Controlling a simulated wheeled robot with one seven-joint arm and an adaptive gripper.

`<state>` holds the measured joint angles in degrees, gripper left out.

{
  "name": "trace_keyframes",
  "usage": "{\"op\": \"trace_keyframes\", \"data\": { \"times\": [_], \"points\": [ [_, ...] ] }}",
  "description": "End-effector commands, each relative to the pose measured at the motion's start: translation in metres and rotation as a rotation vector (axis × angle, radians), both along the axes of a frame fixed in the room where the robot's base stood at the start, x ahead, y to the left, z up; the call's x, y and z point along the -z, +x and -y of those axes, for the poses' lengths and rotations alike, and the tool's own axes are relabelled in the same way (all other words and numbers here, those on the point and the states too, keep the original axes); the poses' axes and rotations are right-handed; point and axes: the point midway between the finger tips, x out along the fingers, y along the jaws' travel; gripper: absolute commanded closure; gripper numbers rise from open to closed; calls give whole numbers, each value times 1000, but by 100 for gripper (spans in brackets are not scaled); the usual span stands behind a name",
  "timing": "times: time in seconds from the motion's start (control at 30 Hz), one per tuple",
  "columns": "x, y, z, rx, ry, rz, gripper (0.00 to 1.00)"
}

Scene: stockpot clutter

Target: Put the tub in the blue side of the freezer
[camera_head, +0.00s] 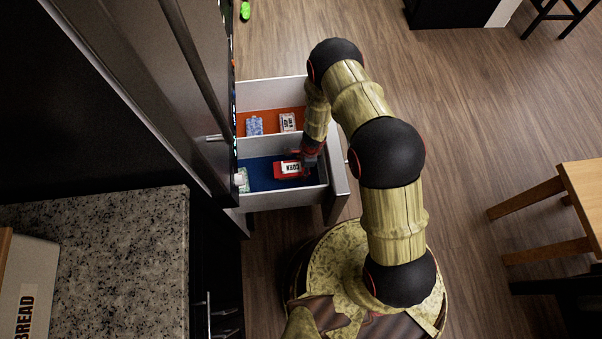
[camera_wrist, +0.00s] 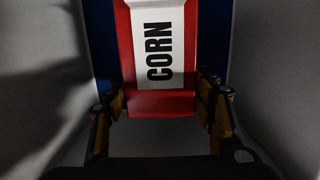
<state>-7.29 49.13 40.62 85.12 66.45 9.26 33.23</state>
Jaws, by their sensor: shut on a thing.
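The freezer drawer (camera_head: 337,185) is pulled out and split by a pale divider into an orange-floored side and a blue-floored side (camera_head: 262,165). My gripper (camera_head: 308,162) reaches down into the blue side at its right end. It is shut on a red box labelled CORN (camera_head: 287,170), whose label faces up. In the wrist view the red CORN box (camera_wrist: 160,102) lies between the two fingers, over blue floor. I cannot tell whether it touches the floor. A small white and green item (camera_head: 242,180), perhaps a tub, is at the left end of the blue side, partly hidden.
The orange side (camera_head: 270,118) holds a blue-patterned packet (camera_head: 254,126) and a white-labelled packet (camera_head: 288,121). Drawer walls stand close around my gripper. A granite counter (camera_head: 110,260) with a BREAD box (camera_head: 28,290) is at lower left. A wooden table (camera_head: 585,190) stands right.

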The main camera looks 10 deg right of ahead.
Motion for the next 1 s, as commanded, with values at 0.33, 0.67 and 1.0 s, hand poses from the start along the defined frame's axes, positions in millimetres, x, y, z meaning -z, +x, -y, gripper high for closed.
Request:
{"op": "trace_keyframes", "data": {
  "times": [0.33, 0.67, 1.0],
  "points": [
    [32, 1, 0, 0, 0, 1, 71],
    [35, 0, 0, 0, 0, 0, 44],
    [34, 0, 0, 0, 0, 0, 27]
  ]
}}
